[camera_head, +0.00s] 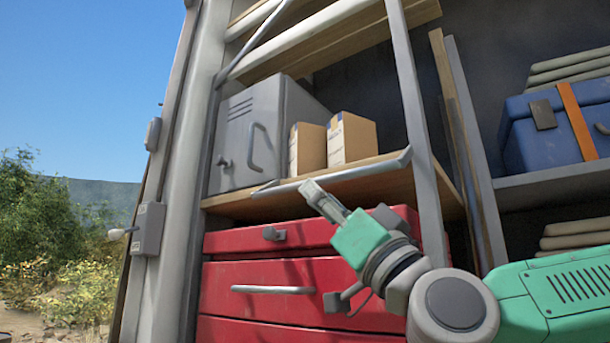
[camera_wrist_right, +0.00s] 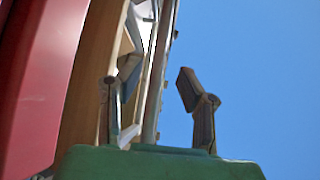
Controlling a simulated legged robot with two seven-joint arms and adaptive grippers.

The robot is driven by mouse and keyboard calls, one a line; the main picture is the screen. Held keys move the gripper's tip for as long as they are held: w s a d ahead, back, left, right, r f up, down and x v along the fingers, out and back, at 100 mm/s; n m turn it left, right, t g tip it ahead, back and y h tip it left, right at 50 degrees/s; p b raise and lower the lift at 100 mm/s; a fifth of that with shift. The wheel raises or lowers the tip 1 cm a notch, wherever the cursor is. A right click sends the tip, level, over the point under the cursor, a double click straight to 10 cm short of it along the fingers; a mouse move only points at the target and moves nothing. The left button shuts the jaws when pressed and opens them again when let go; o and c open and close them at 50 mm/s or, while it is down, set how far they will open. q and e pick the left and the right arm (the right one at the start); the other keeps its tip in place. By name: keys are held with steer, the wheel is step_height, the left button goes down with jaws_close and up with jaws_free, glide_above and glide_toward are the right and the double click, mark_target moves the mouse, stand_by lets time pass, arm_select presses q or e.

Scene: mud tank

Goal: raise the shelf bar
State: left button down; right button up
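The shelf bar (camera_head: 368,168) is a thin grey rail along the front edge of the wooden shelf, low and slanting slightly up to the right in the head view. My right gripper (camera_head: 314,190) is at the bar's left half and its fingertips overlap the bar in the picture. In the right wrist view my right gripper (camera_wrist_right: 158,92) has its two fingers spread apart. A grey rail, seemingly the bar (camera_wrist_right: 155,85), runs between them, closer to the left finger. I cannot tell whether a finger touches it. My left gripper is in neither view.
On the shelf (camera_head: 235,203) stand a grey metal case (camera_head: 240,140) and two cardboard boxes (camera_head: 350,138). A red drawer cabinet (camera_head: 225,275) is below. A grey upright post (camera_head: 408,80) stands right of the boxes. A blue case (camera_head: 545,135) sits on the right shelf.

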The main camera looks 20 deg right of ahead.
steer(key=x, duration=0.2)
steer(key=p+x, duration=0.1)
steer(key=x, duration=0.1)
steer(key=shift+w+d+r, duration=0.1)
steer(key=shift+d, duration=0.25)
steer(key=shift+a, duration=0.1)
steer(key=shift+c, duration=0.8)
steer(key=shift+a, duration=0.1)
jaws_close()
steer(key=shift+a, duration=0.1)
